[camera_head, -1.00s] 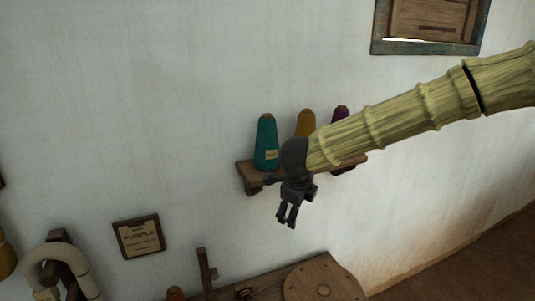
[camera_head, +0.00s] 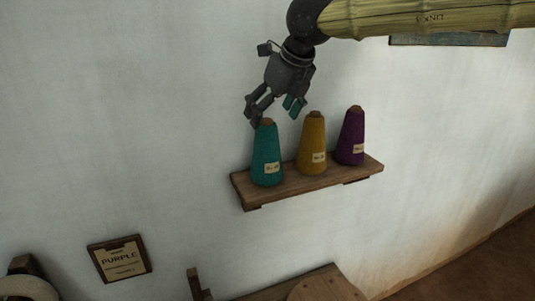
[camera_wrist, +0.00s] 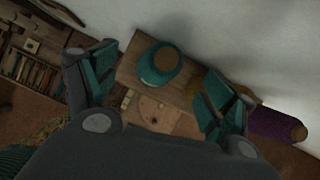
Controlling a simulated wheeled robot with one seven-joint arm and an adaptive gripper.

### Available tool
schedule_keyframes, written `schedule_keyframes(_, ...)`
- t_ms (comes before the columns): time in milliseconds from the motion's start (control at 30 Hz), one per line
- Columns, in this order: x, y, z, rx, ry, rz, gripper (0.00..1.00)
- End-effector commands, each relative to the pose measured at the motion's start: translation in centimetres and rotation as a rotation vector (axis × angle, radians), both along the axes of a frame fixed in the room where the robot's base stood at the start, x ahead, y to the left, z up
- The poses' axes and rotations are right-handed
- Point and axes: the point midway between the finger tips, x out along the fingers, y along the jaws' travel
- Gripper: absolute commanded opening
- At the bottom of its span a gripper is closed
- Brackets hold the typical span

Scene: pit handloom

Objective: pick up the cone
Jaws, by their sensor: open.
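Three yarn cones stand upright on a small wall shelf (camera_head: 215,193): a teal cone (camera_head: 266,155) at left, a mustard cone (camera_head: 311,145) in the middle and a purple cone (camera_head: 352,137) at right. My gripper (camera_head: 273,114) is open and empty, just above the teal cone's top. In the wrist view, the teal cone (camera_wrist: 153,72) shows from above between the spread fingers. There the mustard cone is mostly hidden behind the right finger, and the purple cone (camera_wrist: 272,124) lies beyond that finger. I cannot tell whether a finger touches the teal cone.
The white wall is close behind the shelf. Wooden loom parts (camera_head: 325,287) stand below. A framed wall piece (camera_head: 450,40) is at upper right.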

Motion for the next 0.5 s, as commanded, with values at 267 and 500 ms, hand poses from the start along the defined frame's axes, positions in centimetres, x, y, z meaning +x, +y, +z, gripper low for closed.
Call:
schedule_keyframes(267,1.6,0.2,-3.1,-0.003,0.001,-0.01,0.84)
schedule_keyframes(500,2.2,0.7,-4.2,-0.003,0.0,-0.008,0.84)
